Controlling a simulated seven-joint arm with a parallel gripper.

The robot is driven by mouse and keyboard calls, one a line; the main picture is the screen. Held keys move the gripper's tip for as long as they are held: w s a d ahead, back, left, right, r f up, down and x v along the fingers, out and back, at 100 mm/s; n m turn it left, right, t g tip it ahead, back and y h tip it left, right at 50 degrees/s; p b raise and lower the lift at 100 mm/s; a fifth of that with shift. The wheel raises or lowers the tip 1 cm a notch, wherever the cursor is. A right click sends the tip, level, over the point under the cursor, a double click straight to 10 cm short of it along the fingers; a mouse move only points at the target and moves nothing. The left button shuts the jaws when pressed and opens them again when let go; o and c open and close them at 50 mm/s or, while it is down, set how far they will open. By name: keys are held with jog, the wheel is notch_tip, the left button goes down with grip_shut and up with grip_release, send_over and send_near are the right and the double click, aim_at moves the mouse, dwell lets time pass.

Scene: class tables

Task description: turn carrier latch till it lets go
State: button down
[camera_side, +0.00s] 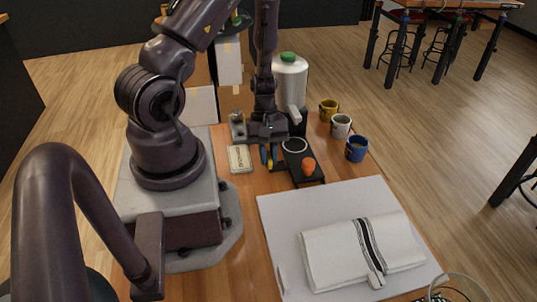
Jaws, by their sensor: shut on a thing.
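My gripper (268,141) points down at the far part of the wooden table and is shut on a small part at its fingertips, which I take to be the carrier latch. The latch is mostly hidden by the gripper, and its angle cannot be made out. Small blue and yellow pieces show at the fingertips. Just right of the gripper is a low black stand (303,178) with a pale ring (295,145) and an orange piece (308,165) on it.
A white canister (290,80) with a green lid stands behind the gripper. Yellow (328,111), white (340,126) and blue (356,149) mugs stand to the right. A pale box (240,158) lies left. A folded striped towel (335,256) lies on a white mat (279,217) in front.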

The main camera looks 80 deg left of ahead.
jog(key=c, duration=1.1)
grip_release()
jog(key=shift+c, duration=0.2)
jog(key=v, duration=1.3)
jog(key=s+d+r+m+t+y, duration=0.1)
jog(key=d+r+m+t+y, duration=0.3)
jog(key=d+r+m, duration=1.3)
notch_tip(320, 180, up, 4)
jog(key=shift+d+f+t+y, duration=0.1)
jog(key=shift+d+t+y, duration=0.2)
jog(key=shift+t, duration=0.6)
